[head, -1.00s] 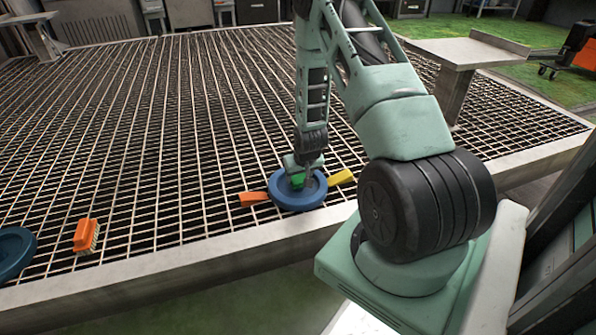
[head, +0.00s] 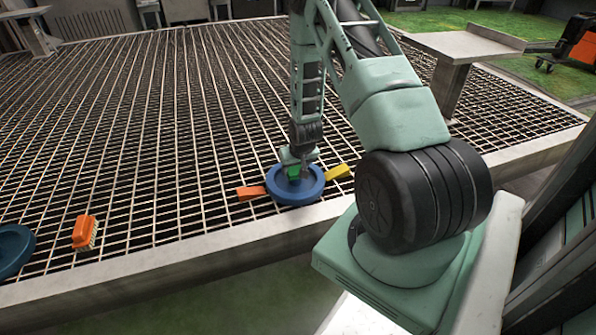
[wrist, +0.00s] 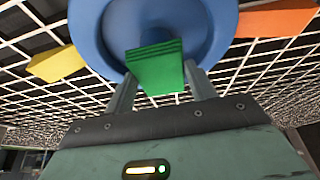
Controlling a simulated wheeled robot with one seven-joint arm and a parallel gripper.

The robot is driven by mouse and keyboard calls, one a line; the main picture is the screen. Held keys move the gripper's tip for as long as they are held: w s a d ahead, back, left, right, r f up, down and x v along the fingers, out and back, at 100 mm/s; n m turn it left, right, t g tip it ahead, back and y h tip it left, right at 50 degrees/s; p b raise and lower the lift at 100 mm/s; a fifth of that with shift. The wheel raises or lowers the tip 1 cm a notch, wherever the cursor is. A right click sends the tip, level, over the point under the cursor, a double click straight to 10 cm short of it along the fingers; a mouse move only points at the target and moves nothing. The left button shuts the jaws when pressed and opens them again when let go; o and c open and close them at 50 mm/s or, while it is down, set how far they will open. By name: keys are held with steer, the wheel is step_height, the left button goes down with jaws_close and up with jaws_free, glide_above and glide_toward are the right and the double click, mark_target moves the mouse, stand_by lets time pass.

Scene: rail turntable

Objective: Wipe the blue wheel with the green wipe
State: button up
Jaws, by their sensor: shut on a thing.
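The blue wheel (head: 303,190) lies flat on the metal grating near its front edge; it also fills the top of the wrist view (wrist: 222,30). The green wipe (wrist: 155,68) is a small folded pad held between the fingers of my gripper (wrist: 160,84). In the head view the wipe (head: 293,172) shows as a green patch over the wheel's dished face, below my gripper (head: 296,165). The wipe overlaps the wheel's face in both views; I cannot tell whether it touches it.
An orange wedge (head: 251,193) and a yellow wedge (head: 338,172) sit at the wheel's left and right sides. An orange brush (head: 85,232) and another blue round object (head: 14,248) lie at the left. The grating (head: 150,130) behind the wheel is clear.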

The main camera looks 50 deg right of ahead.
steer(key=shift+w+d, duration=0.25)
steer(key=shift+w, duration=0.1)
step_height(320, 180, up, 8)
steer(key=p, duration=0.6)
steer(key=shift+p, duration=0.35)
stand_by(0.3)
